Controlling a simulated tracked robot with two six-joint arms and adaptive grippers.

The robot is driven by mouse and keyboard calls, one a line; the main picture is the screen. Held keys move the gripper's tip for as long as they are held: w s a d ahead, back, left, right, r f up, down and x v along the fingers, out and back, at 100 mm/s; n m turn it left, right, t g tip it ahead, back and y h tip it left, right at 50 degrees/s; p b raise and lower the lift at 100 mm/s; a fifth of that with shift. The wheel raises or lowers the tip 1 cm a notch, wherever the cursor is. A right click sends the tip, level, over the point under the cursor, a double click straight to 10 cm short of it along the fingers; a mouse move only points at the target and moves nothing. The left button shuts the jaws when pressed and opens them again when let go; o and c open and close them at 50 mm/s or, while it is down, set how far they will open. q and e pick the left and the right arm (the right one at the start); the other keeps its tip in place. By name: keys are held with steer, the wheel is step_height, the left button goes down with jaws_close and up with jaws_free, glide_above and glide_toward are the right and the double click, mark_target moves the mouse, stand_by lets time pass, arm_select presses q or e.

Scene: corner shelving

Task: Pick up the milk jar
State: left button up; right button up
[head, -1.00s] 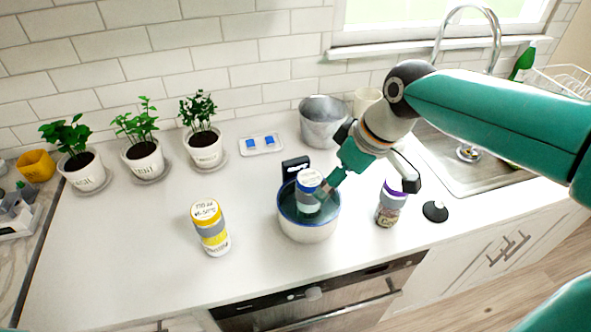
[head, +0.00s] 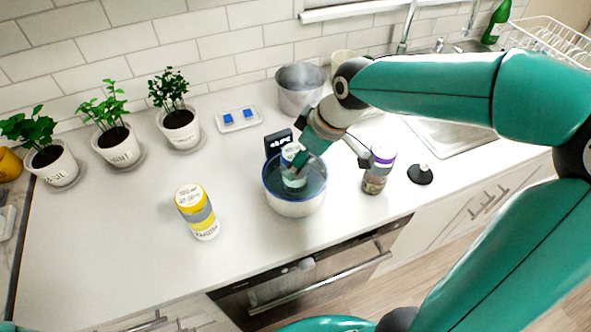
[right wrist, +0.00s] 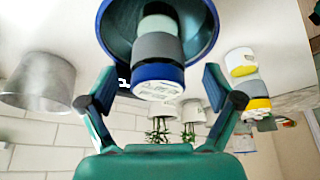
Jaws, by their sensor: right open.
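A jar with a blue-rimmed white lid and grey band (head: 293,168) stands in a white pot with a blue rim (head: 297,205). Its label is too small to read, so I cannot confirm it is the milk jar. My right gripper (head: 322,157) is at the pot, close to this jar. In the right wrist view, the open fingers (right wrist: 160,88) are spread wide, with the jar (right wrist: 158,48) ahead between them, apart from both. A yellow-and-grey jar (head: 198,212) and a purple-lidded jar (head: 378,170) stand on either side of the pot. My left gripper is out of view.
A metal bucket (head: 302,90) stands behind the pot, with a small dark sign (head: 278,143) by the rim. Several potted plants (head: 120,150) line the wall. A black round stopper (head: 420,174) lies near the sink (head: 450,136).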

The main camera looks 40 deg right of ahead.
steer(key=shift+d+p+x, duration=0.2)
steer(key=shift+p+x, duration=0.45)
steer(key=shift+x, duration=2.05)
steer(key=shift+s, duration=0.1)
steer(key=c, duration=1.5)
